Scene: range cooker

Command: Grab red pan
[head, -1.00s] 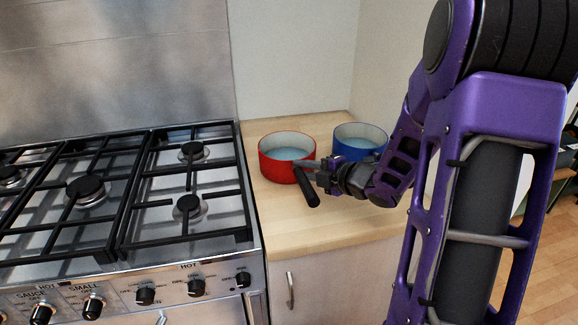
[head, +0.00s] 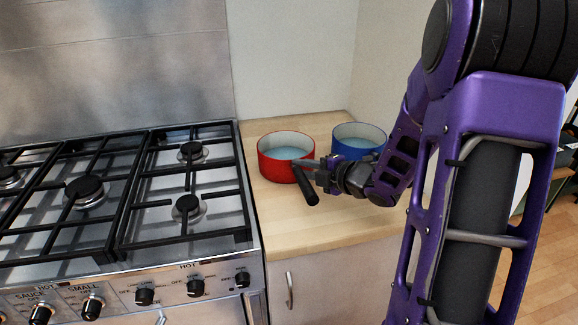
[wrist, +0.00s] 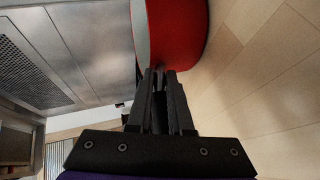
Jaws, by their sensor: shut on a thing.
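The red pan (head: 277,172) stands on the wooden counter to the right of the hob, with its black handle (head: 309,190) pointing toward the front. Its inside looks pale. My gripper (head: 306,164) reaches in from the right and is shut on the pan's handle, close to the pan wall. In the wrist view the gripper's fingers (wrist: 160,100) are close together around the handle, and the red pan wall (wrist: 178,35) is just ahead of them. The fingers hide part of the handle.
A blue pan (head: 350,151) stands to the right of the red pan, partly behind my arm. The gas hob (head: 120,205) with black grates and several burners is on the left. Bare wooden counter (head: 290,238) lies in front. Walls rise behind and at the right.

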